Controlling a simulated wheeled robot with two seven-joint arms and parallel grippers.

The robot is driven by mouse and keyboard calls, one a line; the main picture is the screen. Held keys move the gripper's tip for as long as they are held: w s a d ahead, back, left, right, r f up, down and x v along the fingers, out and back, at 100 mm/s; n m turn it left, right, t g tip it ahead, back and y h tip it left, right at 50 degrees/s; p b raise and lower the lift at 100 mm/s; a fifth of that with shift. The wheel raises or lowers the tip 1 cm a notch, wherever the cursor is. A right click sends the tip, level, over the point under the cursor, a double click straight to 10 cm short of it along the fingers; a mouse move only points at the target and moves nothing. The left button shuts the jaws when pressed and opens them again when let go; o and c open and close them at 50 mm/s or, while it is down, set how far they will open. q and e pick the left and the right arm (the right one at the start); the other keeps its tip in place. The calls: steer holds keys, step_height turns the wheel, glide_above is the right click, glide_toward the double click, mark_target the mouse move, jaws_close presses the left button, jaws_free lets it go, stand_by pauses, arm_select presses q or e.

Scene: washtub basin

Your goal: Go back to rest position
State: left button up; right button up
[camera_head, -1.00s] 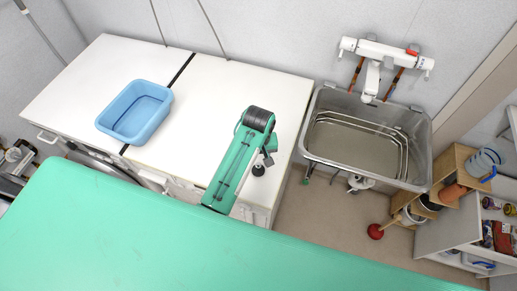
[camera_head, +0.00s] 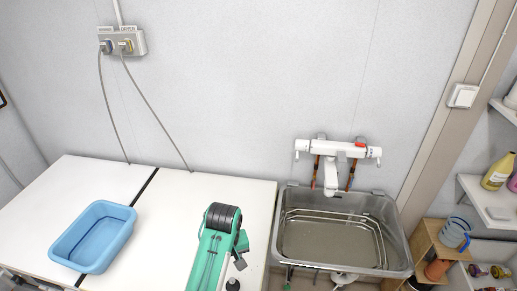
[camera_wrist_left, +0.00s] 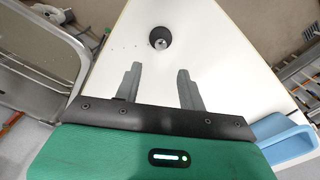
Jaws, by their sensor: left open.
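My left arm (camera_head: 208,255), green with a black joint, rises from the bottom edge over the white counter in the head view. My left gripper (camera_wrist_left: 160,88) is open in the left wrist view, with nothing between its two grey fingers. A small black round piece with a shiny knob (camera_wrist_left: 160,39) sits on the white counter beyond the fingertips, apart from them. It also shows at the bottom edge of the head view (camera_head: 233,285). My right gripper is not in view.
A blue tub (camera_head: 94,237) stands on the counter (camera_head: 160,225) to the left. A metal sink (camera_head: 340,240) with a white wall faucet (camera_head: 331,178) is to the right. Shelves (camera_head: 488,200) stand at the far right. Wall sockets (camera_head: 121,43) with cables hang above the counter.

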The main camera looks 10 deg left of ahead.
arm_select(q)
steer(key=s+a+m+t, duration=0.2)
steer(key=s+a+m, duration=0.15)
steer(key=s, duration=0.75)
steer(key=s+a+m+t, duration=0.1)
steer(key=s+a+m, duration=0.3)
steer(key=s, duration=0.7)
step_height(320, 180, down, 34)
steer(key=f+b, duration=0.1)
steer(key=b, duration=0.4)
steer(key=s+a+f+g+b, duration=0.1)
steer(key=s+a+f+b, duration=0.1)
steer(key=s+f, duration=0.8)
steer(key=s+a+f+g+b, duration=0.1)
steer(key=s+a+f+b, duration=0.1)
steer(key=s+f, duration=0.8)
step_height(320, 180, down, 5)
steer(key=shift+s+a+r+b, duration=0.1)
steer(key=shift+s+a+b, duration=0.1)
steer(key=shift+b, duration=0.25)
